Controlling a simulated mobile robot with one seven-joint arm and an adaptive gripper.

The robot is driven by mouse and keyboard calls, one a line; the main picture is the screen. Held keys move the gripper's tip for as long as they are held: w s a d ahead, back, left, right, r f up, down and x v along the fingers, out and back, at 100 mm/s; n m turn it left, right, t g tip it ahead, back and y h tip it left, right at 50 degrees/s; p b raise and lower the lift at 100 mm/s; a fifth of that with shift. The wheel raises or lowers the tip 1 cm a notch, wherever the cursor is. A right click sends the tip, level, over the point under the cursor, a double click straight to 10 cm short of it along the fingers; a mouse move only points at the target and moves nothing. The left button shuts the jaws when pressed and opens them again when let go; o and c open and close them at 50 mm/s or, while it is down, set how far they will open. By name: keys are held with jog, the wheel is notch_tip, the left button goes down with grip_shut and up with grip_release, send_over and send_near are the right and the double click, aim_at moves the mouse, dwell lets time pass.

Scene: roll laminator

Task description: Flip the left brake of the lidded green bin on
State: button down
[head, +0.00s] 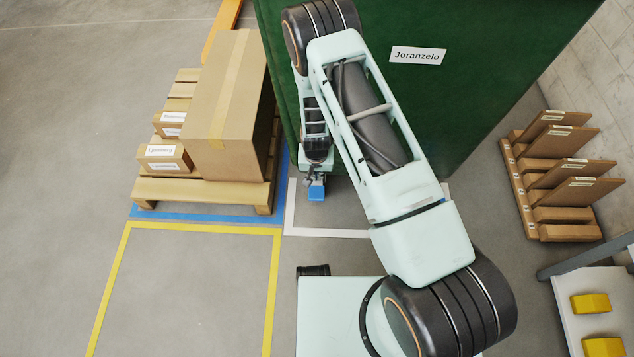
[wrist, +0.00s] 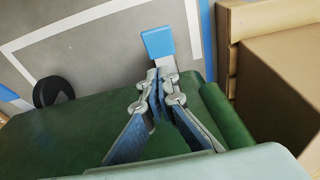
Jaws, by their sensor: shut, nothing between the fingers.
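The green bin (head: 450,110), with a white label reading "Joranzelo", stands at the top of the head view. A blue brake pedal (head: 316,190) sticks out low at its lower left edge. The pedal also shows in the wrist view (wrist: 157,42), on a short grey stem, over the floor. My gripper (wrist: 161,78) is shut and empty, with its fingertips close to the stem end of the pedal. I cannot tell whether they touch. The green bin surface lies under the fingers in that view. My arm hides part of the bin's lower edge, and no second pedal is visible.
A pallet (head: 200,190) with a large cardboard box (head: 222,100) and small boxes stands close left of the bin. A wooden rack (head: 560,180) stands at the right. A dark wheel (wrist: 52,91) shows beside the bin. The yellow-outlined floor (head: 185,290) is clear.

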jog(key=b, duration=0.3)
send_near(317, 194)
jog(key=x, duration=0.5)
jog(key=shift+w+f, duration=0.15)
jog(key=shift+w, duration=0.25)
jog(key=shift+s+f+b, duration=0.15)
jog(key=shift+f+b, duration=0.15)
jog(key=shift+f, duration=0.3)
